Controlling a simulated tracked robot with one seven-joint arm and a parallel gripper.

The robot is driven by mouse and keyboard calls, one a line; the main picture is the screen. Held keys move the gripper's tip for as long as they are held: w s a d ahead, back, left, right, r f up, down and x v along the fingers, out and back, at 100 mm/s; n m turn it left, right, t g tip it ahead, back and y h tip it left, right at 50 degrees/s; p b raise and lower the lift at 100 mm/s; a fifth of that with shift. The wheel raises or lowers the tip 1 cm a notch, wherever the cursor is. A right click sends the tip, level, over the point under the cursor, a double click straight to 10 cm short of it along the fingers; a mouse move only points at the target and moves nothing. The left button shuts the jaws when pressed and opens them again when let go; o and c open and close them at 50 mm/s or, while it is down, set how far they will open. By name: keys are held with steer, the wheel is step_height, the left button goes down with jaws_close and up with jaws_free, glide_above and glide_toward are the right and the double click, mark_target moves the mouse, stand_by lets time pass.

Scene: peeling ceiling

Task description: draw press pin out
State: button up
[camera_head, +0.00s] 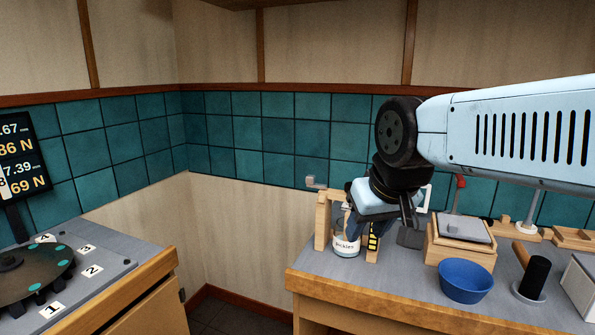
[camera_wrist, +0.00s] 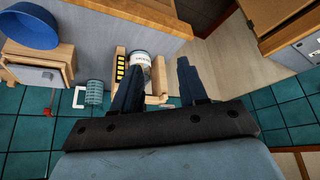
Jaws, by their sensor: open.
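The press appears to be the light wooden frame (camera_head: 322,222) at the left end of the right-hand counter, also in the wrist view (camera_wrist: 157,84). A white jar (camera_head: 346,246) with a "Pickles" label stands within it and shows beyond my left finger in the wrist view (camera_wrist: 142,59). A yellow-and-black marked strip (camera_head: 374,241) is beside the jar. My gripper (camera_wrist: 160,66) is open, pointing down at the frame in the head view (camera_head: 378,220). Its left finger overlaps the frame in the picture; contact is unclear. I cannot pick out the pin; my gripper hides part of the frame.
A wooden box (camera_head: 459,250) with a grey lid, a blue bowl (camera_head: 466,280) and a black cylinder (camera_head: 534,276) stand right of the frame. A white handle (camera_wrist: 79,97) is near it. A tiled wall (camera_head: 288,135) is behind. Open floor separates the left bench (camera_head: 125,290).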

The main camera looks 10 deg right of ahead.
steer(key=shift+w, duration=0.1)
steer(key=shift+o, duration=0.8)
steer(key=shift+d+r, duration=0.1)
steer(key=shift+o, duration=0.2)
steer(key=shift+w+r, duration=0.25)
steer(key=shift+w, duration=0.05)
step_height(320, 180, up, 9)
steer(key=m+g, duration=0.6)
steer(key=m, duration=0.1)
glide_above(310, 175)
step_height(310, 175, down, 13)
steer(key=shift+f, duration=0.1)
steer(key=shift+c, duration=0.5)
jaws_close()
